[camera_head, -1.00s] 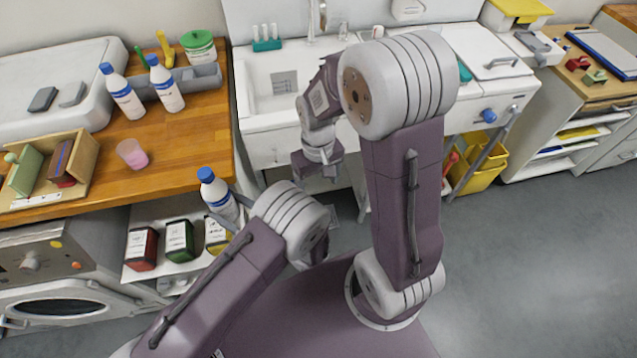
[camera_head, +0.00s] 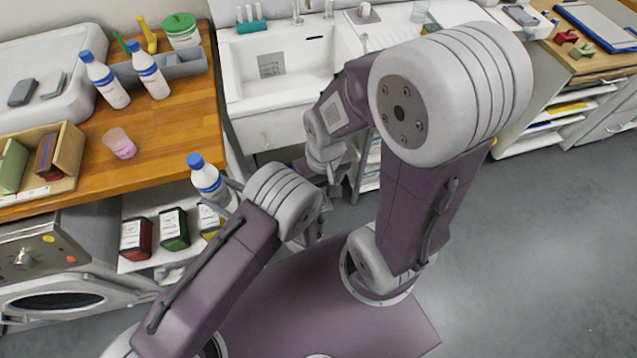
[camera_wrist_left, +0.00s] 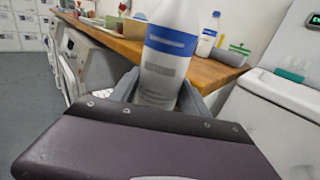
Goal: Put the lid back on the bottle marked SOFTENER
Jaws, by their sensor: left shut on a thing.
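My left gripper (camera_head: 224,196) is shut on a white bottle with a blue cap (camera_head: 206,180), held roughly upright beside the wooden counter's front edge. In the left wrist view the bottle (camera_wrist_left: 163,70) stands between the grey fingers; its blue band and label are too blurred to read, and its top is cut off. Two similar blue-capped bottles stand on the counter, one on the left (camera_head: 107,82) and one on the right (camera_head: 151,74). I cannot read SOFTENER on any bottle, and no loose lid can be made out. My right gripper (camera_head: 332,184) is beside the sink cabinet, its jaws unclear.
Red (camera_head: 137,240) and green (camera_head: 174,230) containers sit on a shelf below. The white sink (camera_head: 290,60) is to the right. Bare floor lies farther right.

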